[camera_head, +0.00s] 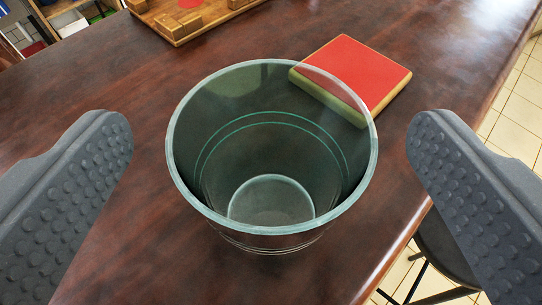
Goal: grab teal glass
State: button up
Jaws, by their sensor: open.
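The teal glass (272,232) is a see-through, dark greenish tumbler with two thin teal lines around it. It stands upright on a dark wooden table, in the middle of the view, and looks empty. My gripper (270,150) is open, with one grey studded finger at the left and one at the right. The glass lies between the two fingers in the picture, with a gap on each side. Neither finger appears to touch it.
A red-topped block (365,70) lies just behind the glass, partly seen through its rim. A wooden board with blocks (180,22) is at the back. The table (120,80) ends at the right, beside a dark chair (447,245) and tiled floor. Shelving (60,15) shows at upper left.

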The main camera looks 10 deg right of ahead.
aim_at(271, 101)
jog(key=shift+p+x, duration=0.5)
jog(key=shift+x, duration=1.9)
jog(key=shift+s+f, duration=0.15)
jog(key=c, duration=1.2)
